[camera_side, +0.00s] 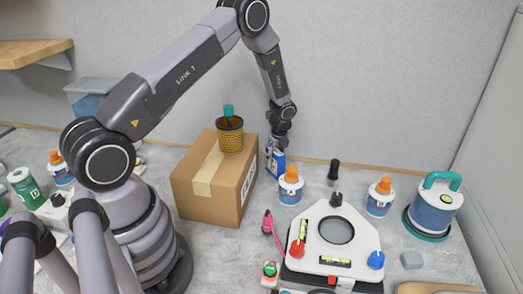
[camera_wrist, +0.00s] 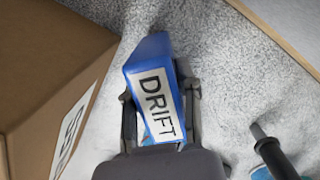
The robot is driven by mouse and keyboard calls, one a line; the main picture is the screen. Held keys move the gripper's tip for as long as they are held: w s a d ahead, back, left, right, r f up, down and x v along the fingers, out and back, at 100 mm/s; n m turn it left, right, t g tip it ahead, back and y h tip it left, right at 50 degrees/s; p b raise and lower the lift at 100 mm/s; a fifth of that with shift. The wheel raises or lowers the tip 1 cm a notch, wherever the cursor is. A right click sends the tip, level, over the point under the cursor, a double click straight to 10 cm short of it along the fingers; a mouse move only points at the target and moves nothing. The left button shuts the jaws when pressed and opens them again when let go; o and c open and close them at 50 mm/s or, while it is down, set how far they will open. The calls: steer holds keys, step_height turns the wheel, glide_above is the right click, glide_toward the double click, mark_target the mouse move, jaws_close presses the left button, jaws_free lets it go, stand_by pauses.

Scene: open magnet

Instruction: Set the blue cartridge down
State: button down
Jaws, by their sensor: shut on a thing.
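The blue cartridge (camera_wrist: 150,50) has a white label reading DRIFT and sits between the fingers of my gripper (camera_wrist: 160,105) in the wrist view. My gripper is shut on it. In the side view the cartridge (camera_side: 278,163) shows small and blue below my gripper (camera_side: 274,150), at the right side of the cardboard box. The lower end of the cartridge is partly hidden there, and I cannot tell whether it touches the table.
The cardboard box (camera_side: 205,190) stands close on the left, with a woven cup (camera_side: 230,138) on top. An orange-capped bottle (camera_side: 290,187) stands just right. A white device (camera_side: 335,245) with a black-handled tool (camera_side: 335,175) is further right. The back wall is close behind.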

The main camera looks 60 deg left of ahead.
steer(key=shift+w+a+f, duration=0.1)
steer(key=shift+w+f, duration=0.05)
steer(key=shift+f, duration=0.15)
steer(key=c, duration=0.8)
jaws_free()
